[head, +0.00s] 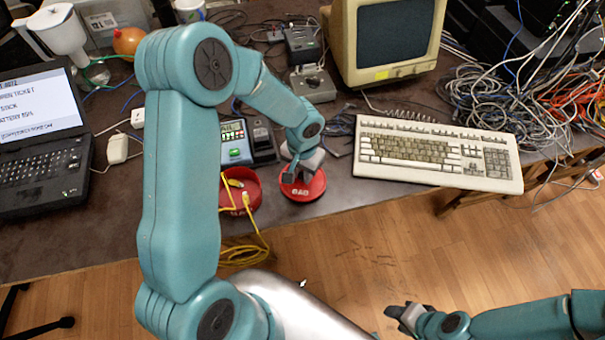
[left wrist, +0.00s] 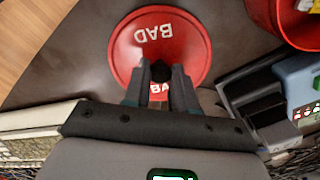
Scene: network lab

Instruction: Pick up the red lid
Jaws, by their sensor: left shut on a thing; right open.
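The red lid (head: 312,191) is a round disc marked BAD, at the table's front edge, right of the red tub. My left gripper (head: 296,176) is above it and shut on its dark knob. In the left wrist view the lid (left wrist: 190,38) lies beyond the fingers (left wrist: 160,78), which close around the knob. Whether the lid touches the table is hard to tell. My right gripper (head: 397,316) is open and empty, low at the bottom right, over the floor and away from the table.
The open red tub (head: 226,203) stands left of the lid, with yellow cable hanging over its front. A meter-like device (head: 235,141) is behind the tub. A beige keyboard (head: 437,152) lies to the right, a laptop (head: 40,140) far left, and a cable heap (head: 500,95) at the back right.

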